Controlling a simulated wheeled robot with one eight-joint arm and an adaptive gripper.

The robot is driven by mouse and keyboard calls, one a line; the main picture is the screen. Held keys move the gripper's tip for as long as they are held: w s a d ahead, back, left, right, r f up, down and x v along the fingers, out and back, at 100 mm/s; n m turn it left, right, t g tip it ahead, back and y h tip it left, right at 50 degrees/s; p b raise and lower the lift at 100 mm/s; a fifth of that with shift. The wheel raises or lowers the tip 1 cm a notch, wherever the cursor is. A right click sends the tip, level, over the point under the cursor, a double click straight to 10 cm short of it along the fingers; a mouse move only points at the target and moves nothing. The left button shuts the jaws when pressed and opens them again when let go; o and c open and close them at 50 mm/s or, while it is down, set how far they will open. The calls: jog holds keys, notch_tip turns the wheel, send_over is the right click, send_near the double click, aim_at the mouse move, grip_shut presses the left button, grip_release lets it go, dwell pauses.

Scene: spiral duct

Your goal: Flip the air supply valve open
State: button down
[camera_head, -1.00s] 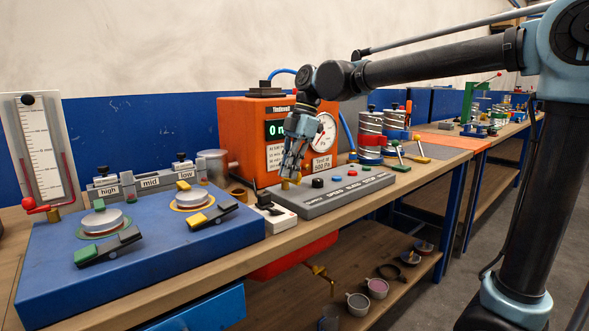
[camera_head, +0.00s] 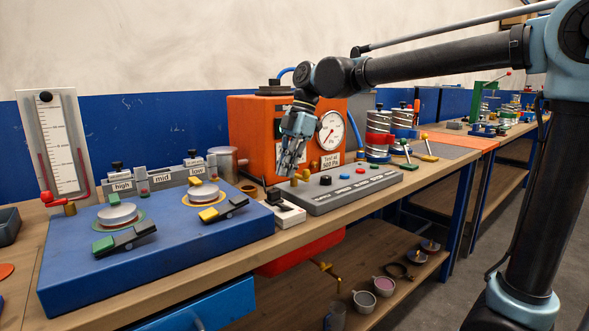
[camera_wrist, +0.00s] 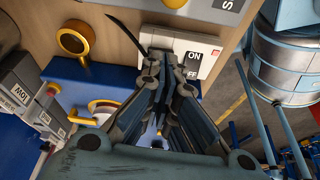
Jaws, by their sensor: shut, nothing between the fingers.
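No part is labelled as the air supply valve that I can read. A small yellow lever fitting (camera_head: 325,268) hangs below the bench by the red tank (camera_head: 298,253). A red-handled fitting (camera_head: 47,197) stands at the base of the scale board on the left. My gripper (camera_head: 290,172) is shut and empty, pointing down above the bench in front of the orange meter box. It hides part of that box. In the wrist view its fingers (camera_wrist: 165,85) overlap a white ON/OFF switch box (camera_wrist: 195,57). I cannot tell contact there, but the head view shows it above the bench.
A blue box (camera_head: 160,255) with green and yellow clamps fills the left bench. A grey button panel (camera_head: 345,188) and the orange meter box (camera_head: 260,130) stand near my gripper. Small cups (camera_head: 384,286) sit on the lower shelf. The grey floor on the right is free.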

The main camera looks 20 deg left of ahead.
jog(key=v, duration=0.9)
jog(key=shift+w+r, duration=0.3)
jog(key=shift+w, duration=0.05)
jog(key=shift+d, duration=0.15)
jog(key=w+d+f+m+t, duration=0.1)
jog(key=w+d+f+m, duration=0.3)
jog(key=d, duration=0.6)
jog(key=w+d+f+m+t, duration=0.1)
jog(key=d+f+m, duration=0.45)
jog(key=d, duration=0.35)
jog(key=w+d+f+m+t, duration=0.1)
jog(key=w+d+f+m, duration=0.3)
jog(key=d, duration=0.6)
jog(key=s+d+f+m+t+h, duration=0.1)
jog(key=s+d+f+m, duration=0.4)
jog(key=d+f+m, duration=0.3)
jog(key=s+d+f+m+t+h, duration=0.1)
jog(key=s+d+f+m, duration=0.5)
jog(key=d+f, duration=0.7)
jog(key=shift+s+d+f+m, duration=0.25)
jog(key=shift+f+m, duration=0.15)
jog(key=shift+m, duration=0.45)
jog(key=shift+a, duration=0.1)
